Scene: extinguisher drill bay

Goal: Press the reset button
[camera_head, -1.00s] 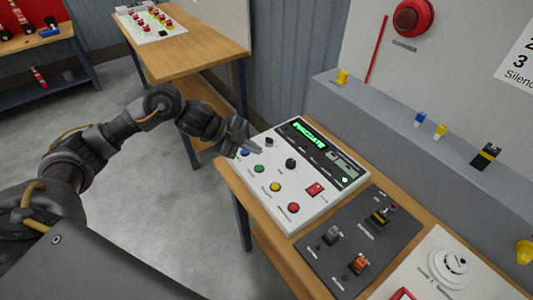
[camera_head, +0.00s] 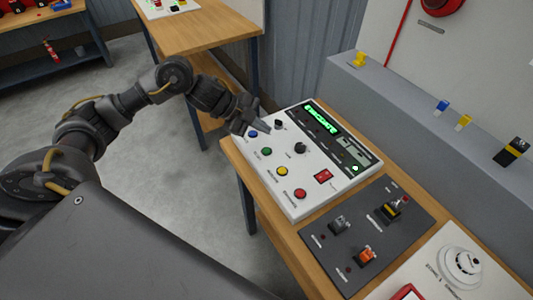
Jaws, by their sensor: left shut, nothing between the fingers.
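A white control panel (camera_head: 262,186) lies on the wooden bench, with a lit green display (camera_head: 321,118). Along its left side run a blue button (camera_head: 253,134), a green button (camera_head: 267,152), a yellow button (camera_head: 283,171) and a red button (camera_head: 300,193). Their labels are too small to read, so I cannot tell which is reset. My left gripper (camera_head: 263,127) is shut and empty over the panel's far left corner, close to the blue button and a black knob (camera_head: 278,124). I cannot tell whether it touches anything. My right gripper is not in view.
A dark switch plate (camera_head: 330,262) and a white detector (camera_head: 461,266) lie nearer. A grey ledge (camera_head: 400,120) runs behind the bench. Open floor lies left.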

